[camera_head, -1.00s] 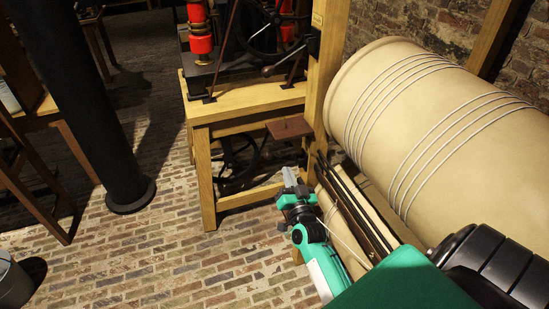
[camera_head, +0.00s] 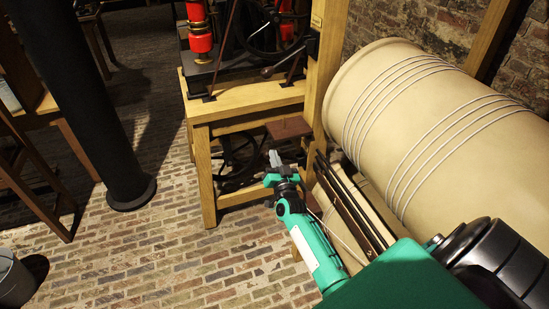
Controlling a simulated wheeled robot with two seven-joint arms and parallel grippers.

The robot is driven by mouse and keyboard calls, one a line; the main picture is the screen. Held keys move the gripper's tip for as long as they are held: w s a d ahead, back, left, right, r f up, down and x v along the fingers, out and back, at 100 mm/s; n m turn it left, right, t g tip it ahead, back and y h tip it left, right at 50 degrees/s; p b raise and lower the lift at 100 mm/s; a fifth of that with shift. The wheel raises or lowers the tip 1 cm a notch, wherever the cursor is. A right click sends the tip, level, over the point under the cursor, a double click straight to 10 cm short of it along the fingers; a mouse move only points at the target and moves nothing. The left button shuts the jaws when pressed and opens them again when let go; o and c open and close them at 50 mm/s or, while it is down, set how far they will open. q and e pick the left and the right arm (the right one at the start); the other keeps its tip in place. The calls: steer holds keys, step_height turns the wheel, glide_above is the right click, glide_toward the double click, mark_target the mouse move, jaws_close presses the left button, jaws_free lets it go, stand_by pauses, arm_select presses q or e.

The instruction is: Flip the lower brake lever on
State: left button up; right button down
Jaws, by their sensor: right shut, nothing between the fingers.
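My right arm comes in from the lower right. Its gripper (camera_head: 274,159) is shut and empty, with the fingertips pointing away from me. In the picture it is just below a flat reddish-brown plate (camera_head: 289,128) at the side of the wooden stand; I cannot tell whether it touches anything. Long dark bars (camera_head: 350,205) run slantwise beside the big drum, to the right of the gripper. I cannot tell for sure which part is the lower brake lever. My left gripper is not in view.
A large cream drum (camera_head: 430,120) wound with cords fills the right. A wooden stand (camera_head: 245,106) carries red and black machinery, with a dark wheel (camera_head: 238,155) beneath. A black column (camera_head: 122,170) and a grey bucket (camera_head: 14,280) stand left. The brick floor (camera_head: 170,250) between is clear.

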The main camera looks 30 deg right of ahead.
stand_by(0.3)
arm_select(q)
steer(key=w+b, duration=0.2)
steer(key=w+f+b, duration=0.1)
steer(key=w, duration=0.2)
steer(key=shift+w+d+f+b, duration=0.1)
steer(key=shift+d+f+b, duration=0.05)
steer(key=shift+b, duration=0.2)
arm_select(e)
step_height(320, 180, down, 7)
steer(key=a+n+y, duration=0.2)
steer(key=n, duration=0.5)
steer(key=shift+w+a+r+n+t, duration=0.2)
steer(key=shift+w+a+n+t, duration=0.1)
steer(key=shift+t, duration=0.1)
steer(key=shift+r, duration=0.1)
